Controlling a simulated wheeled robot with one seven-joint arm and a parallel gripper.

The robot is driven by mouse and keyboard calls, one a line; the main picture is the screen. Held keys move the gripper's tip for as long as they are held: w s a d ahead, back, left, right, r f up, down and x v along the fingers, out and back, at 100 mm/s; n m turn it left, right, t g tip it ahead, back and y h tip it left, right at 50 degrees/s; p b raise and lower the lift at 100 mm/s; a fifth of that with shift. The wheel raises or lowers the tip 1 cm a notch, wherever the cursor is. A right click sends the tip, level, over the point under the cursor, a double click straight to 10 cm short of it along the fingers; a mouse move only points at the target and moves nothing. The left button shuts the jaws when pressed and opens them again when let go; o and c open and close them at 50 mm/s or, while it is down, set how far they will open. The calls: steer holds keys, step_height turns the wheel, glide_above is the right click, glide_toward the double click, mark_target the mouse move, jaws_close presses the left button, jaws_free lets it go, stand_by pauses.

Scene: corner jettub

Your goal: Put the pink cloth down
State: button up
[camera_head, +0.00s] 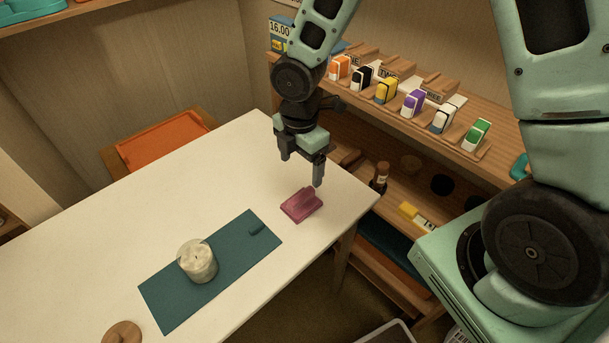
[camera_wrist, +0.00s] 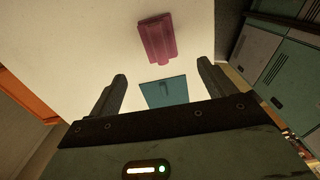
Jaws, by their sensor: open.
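The pink cloth (camera_head: 301,205) lies folded on the white table, near its right end. My gripper (camera_head: 303,170) is above the table, just behind and above the cloth, with its fingers apart and nothing between them. In the wrist view the cloth (camera_wrist: 157,39) lies on the white surface beyond the open fingertips (camera_wrist: 162,85), apart from them. The cloth shows a raised fold along its top.
A teal mat (camera_head: 213,269) on the white table (camera_head: 180,185) holds a white candle-like cylinder (camera_head: 198,261). A round wooden piece (camera_head: 123,333) lies at the front edge. A wooden shelf (camera_head: 400,118) with several coloured packets stands behind. The table's left part is clear.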

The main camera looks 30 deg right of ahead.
steer(key=s+a+r+m, duration=0.3)
steer(key=s+r+m, duration=0.4)
steer(key=s, duration=0.3)
steer(key=s+a+r+m, duration=0.3)
steer(key=s+r+m, duration=0.3)
steer(key=s, duration=0.4)
steer(key=shift+r+m+y, duration=0.3)
steer(key=shift+r+m, duration=0.1)
steer(key=shift+r, duration=0.05)
steer(key=shift+w, duration=0.1)
steer(key=shift+r, duration=0.1)
